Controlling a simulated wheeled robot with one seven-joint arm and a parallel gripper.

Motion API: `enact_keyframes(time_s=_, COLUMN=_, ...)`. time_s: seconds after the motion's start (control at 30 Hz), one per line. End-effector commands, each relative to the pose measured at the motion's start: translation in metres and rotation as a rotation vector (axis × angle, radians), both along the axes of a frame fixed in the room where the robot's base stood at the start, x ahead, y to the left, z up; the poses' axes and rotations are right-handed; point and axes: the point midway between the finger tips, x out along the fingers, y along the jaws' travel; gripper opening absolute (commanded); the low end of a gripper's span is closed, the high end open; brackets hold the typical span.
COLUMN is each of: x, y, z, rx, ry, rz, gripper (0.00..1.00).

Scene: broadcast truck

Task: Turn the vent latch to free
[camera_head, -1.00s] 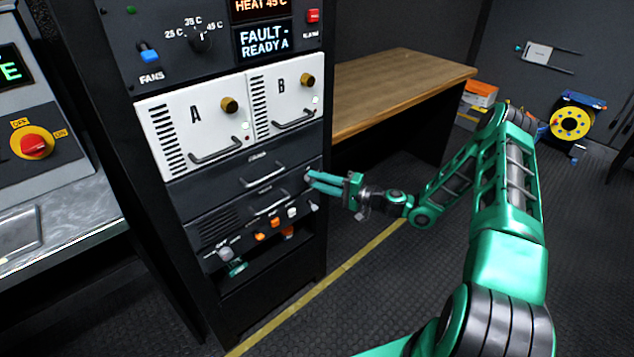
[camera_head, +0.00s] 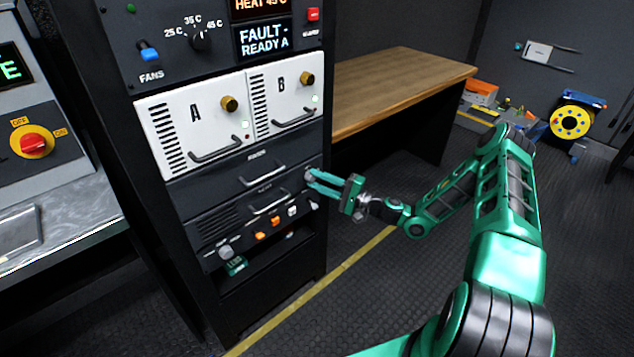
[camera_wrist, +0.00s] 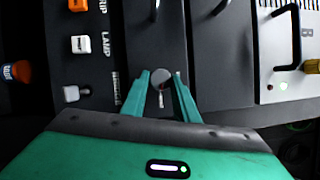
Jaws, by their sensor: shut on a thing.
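The vent latch is a small round grey knob with a pale mark, at the right end of a dark rack panel (camera_head: 262,192). In the wrist view the latch (camera_wrist: 160,80) sits between my two fingertips. My gripper (camera_head: 312,180) reaches in from the right, with its teal fingers at the panel's right edge. In the wrist view my gripper (camera_wrist: 161,82) is shut on the latch, one finger on each side. The fingers hide most of the latch in the head view. The latch's exact angle is hard to read.
White modules A (camera_head: 195,130) and B (camera_head: 285,95) with handles and brass knobs are above. A row of coloured switches (camera_head: 262,236) lies just below. A wooden bench (camera_head: 400,85) stands to the right of the rack. The floor in front is clear.

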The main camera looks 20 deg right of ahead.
Motion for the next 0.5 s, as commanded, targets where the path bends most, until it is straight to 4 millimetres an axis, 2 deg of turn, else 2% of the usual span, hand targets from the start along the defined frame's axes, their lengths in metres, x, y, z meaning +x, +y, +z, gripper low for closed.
enact_keyframes(time_s=0.07, x=0.0017, y=-0.0053, z=-0.0038, rx=-0.008, ry=0.005, rz=-0.012, gripper=0.05)
enact_keyframes(time_s=0.1, x=0.0017, y=-0.0053, z=-0.0038, rx=-0.008, ry=0.005, rz=-0.012, gripper=0.3)
enact_keyframes(time_s=0.17, x=0.0015, y=-0.0049, z=-0.0036, rx=-0.008, ry=0.004, rz=-0.01, gripper=0.44)
enact_keyframes(time_s=0.5, x=-0.0004, y=-0.0032, z=-0.0016, rx=-0.004, ry=0.002, rz=-0.005, gripper=0.46)
